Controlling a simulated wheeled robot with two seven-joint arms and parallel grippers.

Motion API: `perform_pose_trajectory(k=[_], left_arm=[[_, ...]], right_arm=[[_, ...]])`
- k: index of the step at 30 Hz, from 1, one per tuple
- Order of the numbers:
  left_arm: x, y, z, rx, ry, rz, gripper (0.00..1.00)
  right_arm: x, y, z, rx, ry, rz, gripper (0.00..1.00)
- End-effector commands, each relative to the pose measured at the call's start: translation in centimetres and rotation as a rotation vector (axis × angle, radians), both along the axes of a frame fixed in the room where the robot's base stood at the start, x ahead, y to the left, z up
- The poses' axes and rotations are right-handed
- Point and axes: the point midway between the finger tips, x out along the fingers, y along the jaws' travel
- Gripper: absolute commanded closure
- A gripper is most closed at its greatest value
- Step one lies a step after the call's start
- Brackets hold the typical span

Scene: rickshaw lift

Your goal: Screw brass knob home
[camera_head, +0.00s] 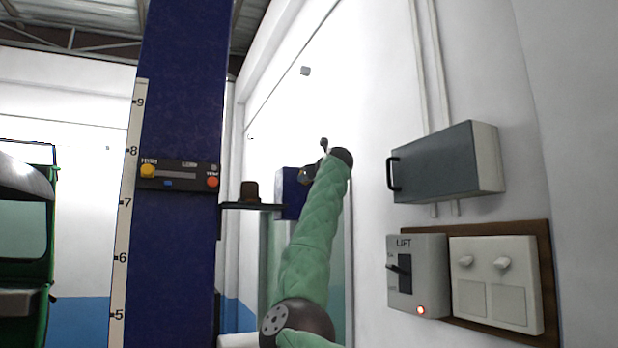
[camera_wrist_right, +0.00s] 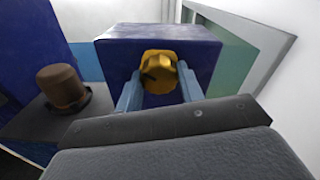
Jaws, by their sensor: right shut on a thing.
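The brass knob (camera_wrist_right: 159,72) sits on the front face of a dark blue box (camera_wrist_right: 125,50) in the right wrist view. My right gripper (camera_wrist_right: 159,85) has its two light blue fingers at the knob's left and right sides, shut on it. How deep the knob sits is hidden. In the head view the blue box (camera_head: 288,184) shows behind the end of my green-sleeved right arm. My right gripper (camera_head: 310,175) is small and dark there, and the knob cannot be made out. My left gripper is not in view.
A brown hat-shaped object (camera_wrist_right: 62,88) stands on a shelf (camera_head: 262,206) left of the box. A dark blue column (camera_head: 180,240) with a scale rises at the left. A grey cabinet (camera_head: 435,165) and a lift switch box (camera_head: 418,265) are on the right wall.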

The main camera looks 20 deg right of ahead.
Motion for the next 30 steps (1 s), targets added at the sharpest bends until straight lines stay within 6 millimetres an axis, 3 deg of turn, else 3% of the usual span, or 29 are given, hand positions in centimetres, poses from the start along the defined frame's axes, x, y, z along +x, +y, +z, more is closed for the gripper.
perform_pose_trajectory(k=[5, 6, 9, 20, 30], left_arm=[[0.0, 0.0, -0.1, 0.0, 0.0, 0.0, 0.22], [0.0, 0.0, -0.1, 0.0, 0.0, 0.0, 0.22], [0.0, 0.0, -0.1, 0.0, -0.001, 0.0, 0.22], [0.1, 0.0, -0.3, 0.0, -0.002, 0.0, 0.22], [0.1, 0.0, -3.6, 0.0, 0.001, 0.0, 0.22]], right_arm=[[0.2, 0.1, -0.4, 0.001, 0.006, 0.003, 0.85], [0.2, 0.1, -0.4, 0.001, 0.006, 0.003, 0.6], [0.2, 0.1, -0.3, 0.0, 0.005, 0.002, 0.41], [-0.2, 0.0, -0.2, 0.0, 0.001, 0.001, 0.41], [-4.1, -0.1, -0.6, 0.0, 0.0, 0.002, 0.41]])
